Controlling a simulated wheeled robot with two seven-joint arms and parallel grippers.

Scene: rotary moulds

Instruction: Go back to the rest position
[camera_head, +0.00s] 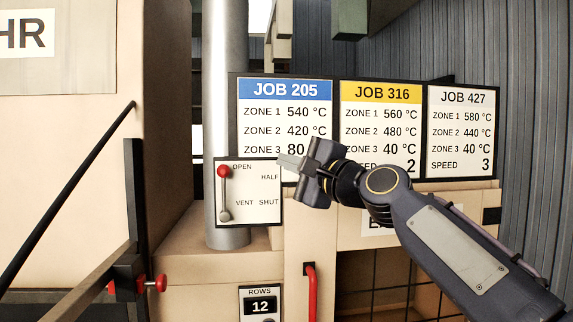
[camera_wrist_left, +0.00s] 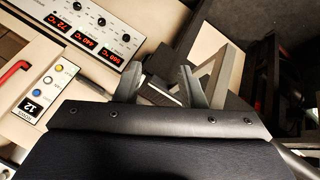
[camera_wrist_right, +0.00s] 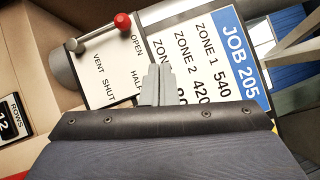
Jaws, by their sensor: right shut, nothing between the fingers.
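My right gripper (camera_head: 287,162) reaches in from the right in the head view. It is shut and empty, in front of the job cards, with its tips close to the right edge of the lever plate (camera_head: 262,211). Its closed fingers also show in the right wrist view (camera_wrist_right: 158,84). My left gripper (camera_wrist_left: 160,84) shows only in the left wrist view. Its fingers are apart with nothing between them. The lever (camera_head: 224,195) on the plate stands upright with its red knob at the top, beside the word OPEN. Neither gripper holds it.
Three job cards, JOB 205 (camera_head: 286,89), JOB 316 (camera_head: 381,91) and JOB 427 (camera_head: 462,97), hang behind my right arm. A silver pipe (camera_head: 226,80) stands behind the lever plate. A red handle (camera_head: 310,292) and ROWS display (camera_head: 260,305) are below. A control panel (camera_wrist_left: 95,27) shows lit temperatures.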

